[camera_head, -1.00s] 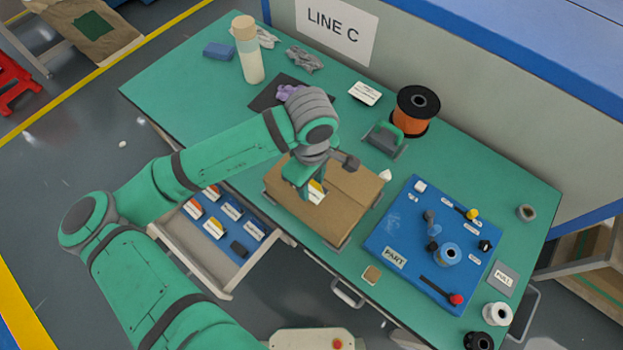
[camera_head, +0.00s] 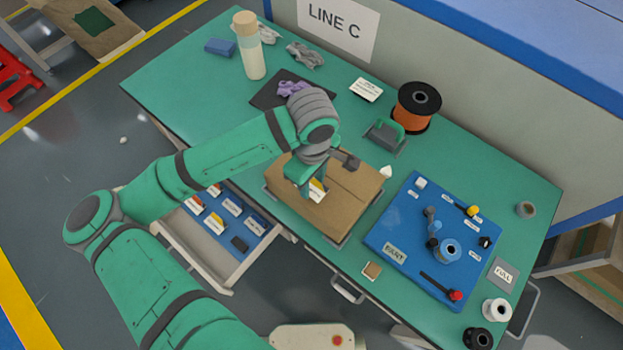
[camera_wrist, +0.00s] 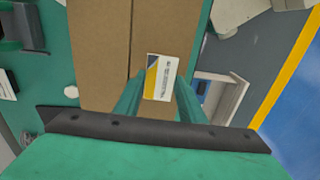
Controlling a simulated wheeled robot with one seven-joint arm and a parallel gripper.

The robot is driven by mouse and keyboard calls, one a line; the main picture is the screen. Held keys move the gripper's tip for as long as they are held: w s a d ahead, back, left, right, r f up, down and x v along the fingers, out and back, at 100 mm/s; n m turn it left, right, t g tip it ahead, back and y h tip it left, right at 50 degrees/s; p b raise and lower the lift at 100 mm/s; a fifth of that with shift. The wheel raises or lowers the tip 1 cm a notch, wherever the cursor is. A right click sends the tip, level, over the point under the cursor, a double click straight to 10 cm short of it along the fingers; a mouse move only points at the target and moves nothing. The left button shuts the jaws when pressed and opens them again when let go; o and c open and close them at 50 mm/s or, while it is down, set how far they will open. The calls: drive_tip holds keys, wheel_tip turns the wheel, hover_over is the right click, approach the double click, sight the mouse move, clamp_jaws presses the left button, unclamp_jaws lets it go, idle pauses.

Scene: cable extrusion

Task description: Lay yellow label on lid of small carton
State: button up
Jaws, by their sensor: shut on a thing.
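The small carton (camera_head: 347,205) is a closed brown box with a center seam, standing on the green table. It fills the upper middle of the wrist view (camera_wrist: 100,50). My gripper (camera_head: 313,192) is over the left part of the carton's lid, shut on a white label with a yellow and dark corner (camera_head: 318,188). In the wrist view, the label (camera_wrist: 161,78) sits between the two green fingers of my gripper (camera_wrist: 160,98), over the lid near its edge. I cannot tell whether the label touches the lid.
An open drawer (camera_head: 205,254) below the table holds several labels on blue. Right of the carton is a blue panel (camera_head: 400,255) with knobs. An orange spool (camera_head: 415,112), a green-handled tool (camera_head: 384,136) and a bottle (camera_head: 251,58) stand behind.

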drive_tip(key=shift+f, duration=0.6)
drive_tip(key=o, duration=0.9)
drive_tip(key=shift+w, duration=0.1)
drive_tip(key=shift+c, duration=0.2)
wheel_tip(320, 180, up, 11)
drive_tip(key=shift+f, duration=0.15)
drive_tip(key=shift+a, duration=0.1)
